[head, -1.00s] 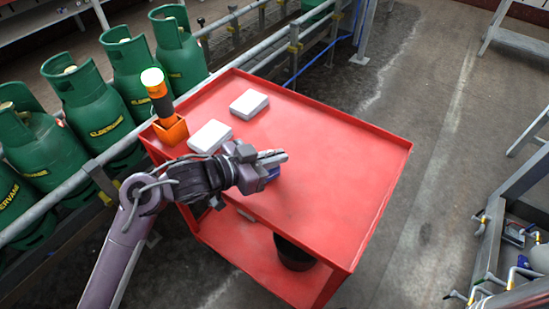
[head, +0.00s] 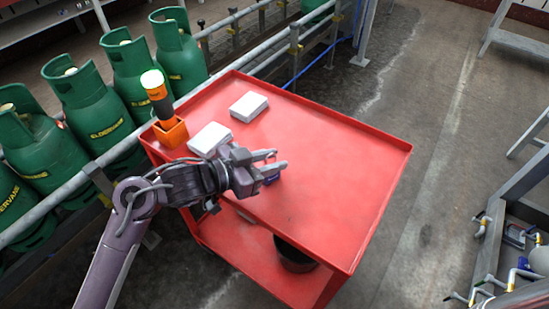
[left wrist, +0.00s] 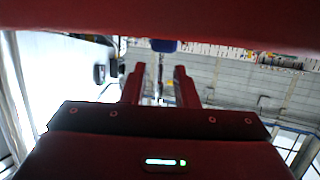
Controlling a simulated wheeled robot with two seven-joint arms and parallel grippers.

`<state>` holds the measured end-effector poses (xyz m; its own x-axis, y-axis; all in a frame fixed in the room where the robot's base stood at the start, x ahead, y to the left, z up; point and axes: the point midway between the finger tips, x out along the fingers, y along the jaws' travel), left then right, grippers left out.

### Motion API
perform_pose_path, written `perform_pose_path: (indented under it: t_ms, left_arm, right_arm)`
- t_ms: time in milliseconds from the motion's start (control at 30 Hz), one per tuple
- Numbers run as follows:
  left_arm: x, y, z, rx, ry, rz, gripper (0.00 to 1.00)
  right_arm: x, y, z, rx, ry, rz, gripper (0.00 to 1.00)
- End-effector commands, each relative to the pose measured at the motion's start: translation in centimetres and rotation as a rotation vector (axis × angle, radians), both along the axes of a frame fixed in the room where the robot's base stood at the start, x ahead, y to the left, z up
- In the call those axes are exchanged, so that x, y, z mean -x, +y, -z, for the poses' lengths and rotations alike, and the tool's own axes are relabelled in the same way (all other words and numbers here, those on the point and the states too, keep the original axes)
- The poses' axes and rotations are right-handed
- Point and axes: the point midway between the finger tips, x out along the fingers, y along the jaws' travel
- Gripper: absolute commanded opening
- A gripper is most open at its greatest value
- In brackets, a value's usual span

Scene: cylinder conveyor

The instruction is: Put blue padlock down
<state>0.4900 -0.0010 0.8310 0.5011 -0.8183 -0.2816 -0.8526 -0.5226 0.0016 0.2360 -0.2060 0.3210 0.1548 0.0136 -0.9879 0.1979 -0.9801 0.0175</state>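The blue padlock (head: 272,179) is at the left-front part of the red cart's top (head: 330,160), partly hidden under my left gripper (head: 279,159). The gripper's two fingers are apart in the head view. In the left wrist view the fingers (left wrist: 160,82) also stand apart, with the padlock's thin metal shackle between them and clear of both. The padlock's blue body (left wrist: 165,45) shows beyond the fingertips, against the red surface. My right gripper is not in view.
Two white boxes, one farther back (head: 248,106) and one nearer (head: 210,138), lie on the cart. An orange holder (head: 170,132) with a lamp-like tool stands at its left corner. Green gas cylinders (head: 92,105) line the left, behind a rail. The cart's right side is clear.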

Motion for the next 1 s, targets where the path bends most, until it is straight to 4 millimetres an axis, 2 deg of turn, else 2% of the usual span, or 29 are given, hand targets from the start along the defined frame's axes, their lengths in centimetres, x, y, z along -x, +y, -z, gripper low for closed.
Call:
perform_pose_path:
  t_ms: [300,500,700,1000]
  left_arm:
    - [3.4,5.6,-1.8,-0.006,0.0,-0.001,0.27]
    - [5.0,8.1,-2.8,-0.002,0.0,-0.001,0.27]
    - [5.5,8.9,-3.1,-0.002,-0.001,0.001,0.27]
    - [5.5,8.9,-3.1,-0.001,-0.002,0.001,0.27]
  right_arm:
    - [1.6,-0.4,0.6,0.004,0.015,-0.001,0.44]
    - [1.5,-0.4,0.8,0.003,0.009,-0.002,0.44]
    - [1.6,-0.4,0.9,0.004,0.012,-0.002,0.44]
    - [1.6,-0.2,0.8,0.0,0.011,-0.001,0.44]
